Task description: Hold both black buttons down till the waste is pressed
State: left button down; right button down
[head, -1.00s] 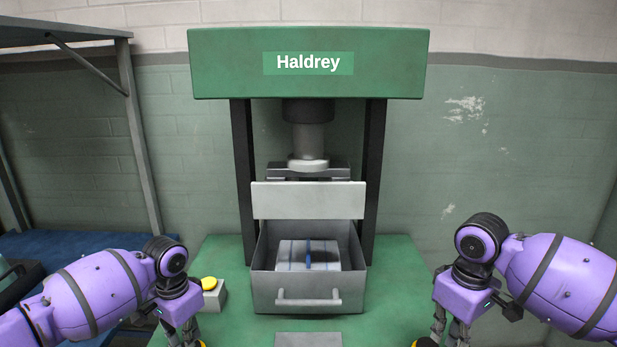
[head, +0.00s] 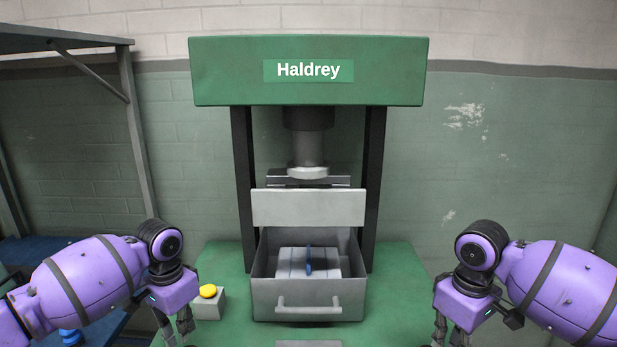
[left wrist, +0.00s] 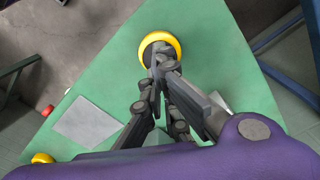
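The green press (head: 308,86), labelled Haldrey, has its ram (head: 308,150) raised. Below it, pale waste (head: 290,262) with a blue band lies in the open-topped grey box (head: 308,300). My left gripper (head: 174,330) is at the lower left. In the left wrist view, my left fingertips (left wrist: 160,64) meet over a dark button inside a yellow ring (left wrist: 177,47). The fingers hide much of the button, and I cannot tell whether they touch it. My right gripper (head: 450,338) is at the lower right, its tips cut off. The right button is outside the head view.
A yellow button (head: 208,291) sits on a grey block right of my left gripper. A grey plate (left wrist: 87,130) lies on the green table (head: 385,310). A metal shelf frame (head: 140,150) stands at left. The wall right of the press is clear.

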pick_arm(q)
jog(key=shift+r, duration=0.3)
jog(key=s+r, duration=0.3)
jog(key=s, duration=0.4)
dwell(0.4)
jog(key=shift+f, duration=0.1)
